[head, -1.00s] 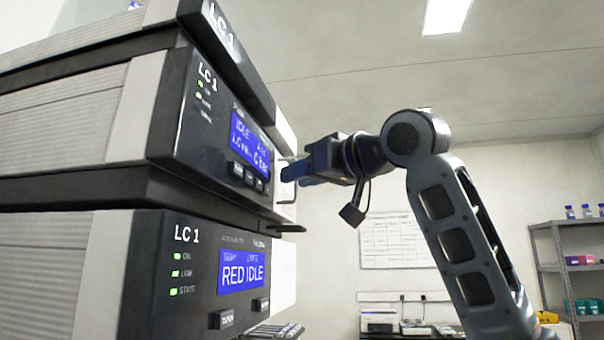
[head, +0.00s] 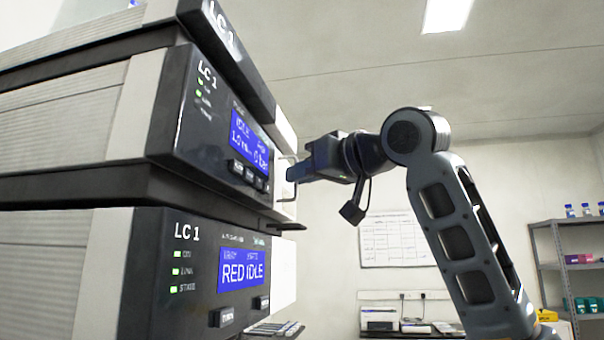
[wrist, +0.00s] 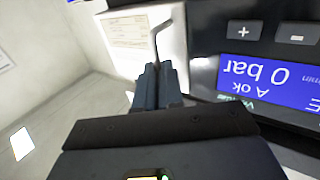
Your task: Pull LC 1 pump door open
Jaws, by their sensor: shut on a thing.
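The LC 1 pump module (head: 205,125) is the upper dark-fronted unit with a blue screen, seen at the left in the head view. A pale door panel (head: 287,135) with a thin handle (head: 290,198) shows at its right edge. My gripper (head: 290,173) is at that handle, its blue fingers shut on it. In the wrist view the fingers (wrist: 158,80) are close together against the white door (wrist: 150,30), beside the handle (wrist: 157,38). The pump screen (wrist: 268,78) reads 0 bar, upside down. The fingertips' exact contact is partly hidden.
A lower LC 1 module (head: 200,275) reading RED IDLE stands below the pump, with another unit (head: 222,35) above. A shelf (head: 565,250) with bottles stands far right. The air right of the stack is free around my arm.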

